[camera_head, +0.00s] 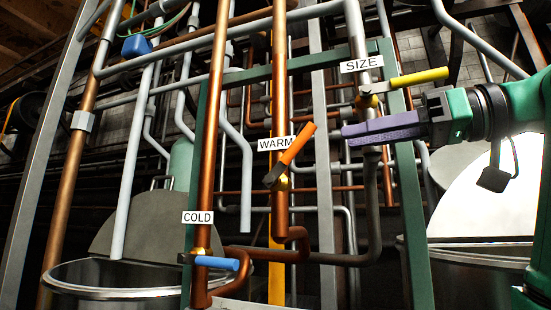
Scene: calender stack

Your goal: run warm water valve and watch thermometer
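The warm water valve has an orange handle (297,143), tilted with its free end up and to the right. It sits on a copper pipe beside the WARM label (275,143). My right gripper (346,132) comes in from the right, its purple fingers pointing left at the height of the handle's upper end. The fingers lie together and look shut, with nothing seen between them. In the picture a small gap separates the fingertips from the handle. I see no clear thermometer. My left gripper is not in view.
A blue handle (217,263) is by the COLD label (197,217), and a yellow handle (419,77) is by the SIZE label (361,65), just above my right gripper. Green frame posts and several pipes crowd the area. Metal vats (118,279) stand low on both sides.

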